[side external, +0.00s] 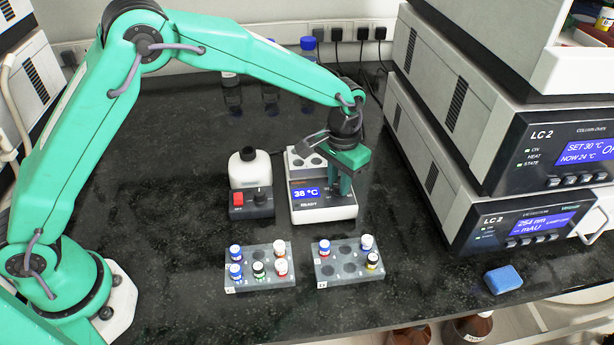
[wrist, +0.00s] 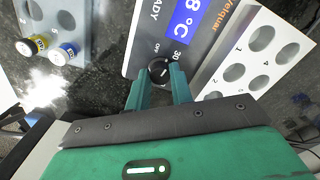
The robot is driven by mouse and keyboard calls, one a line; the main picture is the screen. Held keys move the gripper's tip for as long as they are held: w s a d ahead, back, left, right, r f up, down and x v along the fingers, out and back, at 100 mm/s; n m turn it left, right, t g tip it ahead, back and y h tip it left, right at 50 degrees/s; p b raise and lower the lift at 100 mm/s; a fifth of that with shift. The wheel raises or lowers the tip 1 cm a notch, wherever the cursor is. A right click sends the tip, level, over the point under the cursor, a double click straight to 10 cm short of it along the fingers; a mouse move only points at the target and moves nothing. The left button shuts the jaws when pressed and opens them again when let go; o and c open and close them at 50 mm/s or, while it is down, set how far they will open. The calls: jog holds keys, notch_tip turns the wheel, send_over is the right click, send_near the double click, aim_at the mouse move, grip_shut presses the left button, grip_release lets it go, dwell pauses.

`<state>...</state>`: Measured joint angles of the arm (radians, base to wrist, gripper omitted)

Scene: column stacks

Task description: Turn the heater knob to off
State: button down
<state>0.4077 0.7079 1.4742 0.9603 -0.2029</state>
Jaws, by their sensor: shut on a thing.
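The heater (side external: 323,213) is a white box with a blue display reading 38 °C and the word READY under it. Its black knob (wrist: 159,71) shows in the wrist view beside printed OFF and 30 marks. The knob has a short pale line on its face; which mark it points at is too small to tell. My gripper (wrist: 160,80) is shut on the knob, one green finger on each side. In the side view my gripper (side external: 341,191) points down at the heater's right front, and its fingers hide the knob.
A block with holes (side external: 305,160) sits on the heater's back. Left is a dark unit with a red switch (side external: 238,200) and a white bottle (side external: 250,168). Two vial racks (side external: 238,278) (side external: 330,277) stand in front. LC 2 instruments (side external: 470,200) stand right.

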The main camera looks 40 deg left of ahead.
aim_at(338, 185)
jog(key=n, duration=0.4)
jog(key=shift+n, duration=2.2)
jog(key=c, duration=1.2)
grip_release()
jog(key=shift+c, duration=0.2)
jog(key=shift+r, duration=3.9)
jog(key=shift+r, duration=0.1)
